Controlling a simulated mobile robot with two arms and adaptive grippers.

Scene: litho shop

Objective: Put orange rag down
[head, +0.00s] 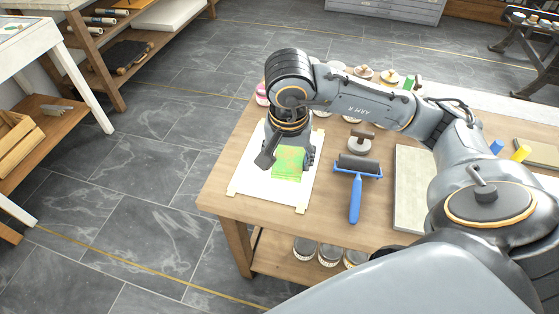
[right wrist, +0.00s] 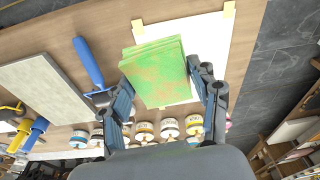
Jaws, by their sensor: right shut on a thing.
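A folded green rag with orange-brown blotches (head: 287,164) is the only rag I can make out; no plainly orange one shows. My right gripper (head: 286,158) points down over the white sheet (head: 255,185) at the table's left end and is shut on this rag. In the right wrist view the rag (right wrist: 158,70) sits between the two fingers (right wrist: 168,88), with the sheet (right wrist: 212,45) behind it. I cannot tell whether the rag touches the sheet. My left gripper is not in view.
A blue-handled roller (head: 355,195) lies right of the sheet, with a round-knobbed tool (head: 361,142) behind it. A grey slab (head: 408,190) lies further right. Several tins (right wrist: 145,131) stand along one side. The table's left edge is close to the sheet.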

